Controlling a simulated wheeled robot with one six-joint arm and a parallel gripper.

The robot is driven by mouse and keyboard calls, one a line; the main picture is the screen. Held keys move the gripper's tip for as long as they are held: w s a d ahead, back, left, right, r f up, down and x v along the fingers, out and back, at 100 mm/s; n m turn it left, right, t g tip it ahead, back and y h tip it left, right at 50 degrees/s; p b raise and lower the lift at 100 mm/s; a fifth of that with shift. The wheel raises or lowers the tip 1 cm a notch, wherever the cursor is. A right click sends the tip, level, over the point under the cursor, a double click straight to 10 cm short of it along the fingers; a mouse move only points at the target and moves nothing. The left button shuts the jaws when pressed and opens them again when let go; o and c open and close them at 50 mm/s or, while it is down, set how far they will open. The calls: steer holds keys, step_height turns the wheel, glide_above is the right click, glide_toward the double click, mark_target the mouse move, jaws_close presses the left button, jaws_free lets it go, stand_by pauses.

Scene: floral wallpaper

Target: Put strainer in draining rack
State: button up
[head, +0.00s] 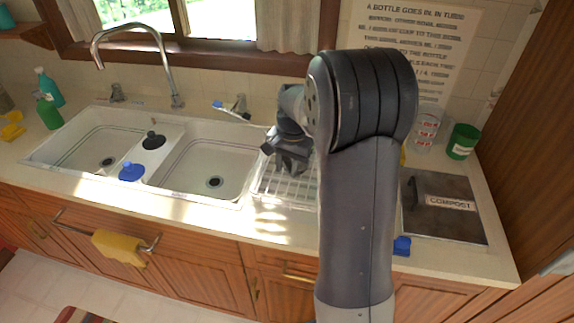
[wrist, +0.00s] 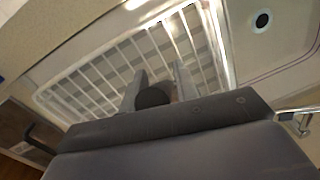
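The draining rack (head: 285,188) is a white wire grid right of the sinks, partly hidden by my arm. It fills much of the wrist view (wrist: 95,77). My gripper (head: 287,158) is above the rack, pointing down. In the wrist view my two fingers (wrist: 160,82) stand apart over the bars. A dark rounded thing (wrist: 153,96) shows between them; I cannot tell whether it is a held strainer or where it touches. No other strainer is clearly recognisable.
The double sink (head: 215,170) lies left, with a blue round object (head: 131,172) and a dark object (head: 152,140) between its basins. A compost bin (head: 445,207) and green tin (head: 462,142) stand right. A tall tap (head: 165,60) rises behind.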

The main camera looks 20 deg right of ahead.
steer(key=shift+o, duration=1.3)
steer(key=shift+r, duration=0.1)
steer(key=r, duration=1.2)
steer(key=shift+s+d+b, duration=0.3)
steer(key=shift+s+d, duration=0.1)
